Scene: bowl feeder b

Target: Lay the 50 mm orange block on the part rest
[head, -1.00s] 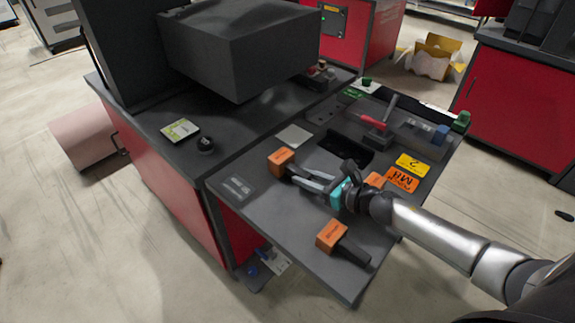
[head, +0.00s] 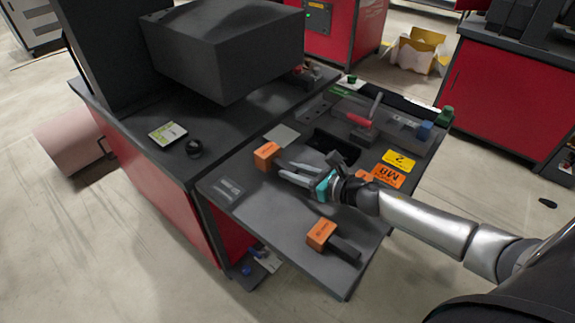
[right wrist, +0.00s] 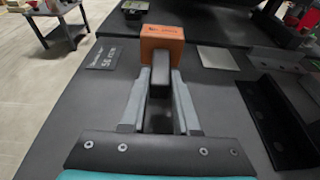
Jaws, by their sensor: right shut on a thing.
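My right gripper (head: 281,172) is shut on the dark handle of an orange block (head: 267,155). In the right wrist view the block (right wrist: 162,43) is just beyond the fingertips, with the dark handle (right wrist: 160,70) between the fingers. I cannot tell whether the block touches the surface below. A dark labelled plate (head: 228,189) lies to its lower left; in the right wrist view this plate (right wrist: 103,57) carries a size in mm. A pale grey square plate (head: 282,137) lies behind it. I cannot tell for sure which is the part rest. My left gripper is out of view.
A second orange block (head: 321,234) with a dark handle lies near the front edge. A dark opening (head: 333,147) and a red-handled tool (head: 360,120) are behind. The table's front left is clear.

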